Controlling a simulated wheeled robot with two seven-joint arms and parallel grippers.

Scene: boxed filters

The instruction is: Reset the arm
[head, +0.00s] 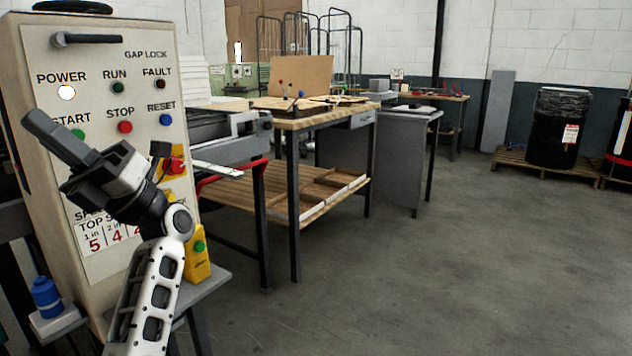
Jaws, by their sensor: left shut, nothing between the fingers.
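My left arm (155,290) comes up from the bottom left, white with dark oval cut-outs. Its dark grey gripper (38,124) points up and to the left, in front of a beige control box (110,110). The fingers are shut and empty. The gripper overlaps the START label and the lower left of the panel in the picture; whether it touches the box I cannot tell. My right gripper is not in view.
The panel has a red STOP button (125,127) and a blue RESET button (165,119). A yellow box (196,252) and a blue bottle (46,297) are near my arm. A wooden workbench (305,121) stands behind. The floor (430,270) at right is clear.

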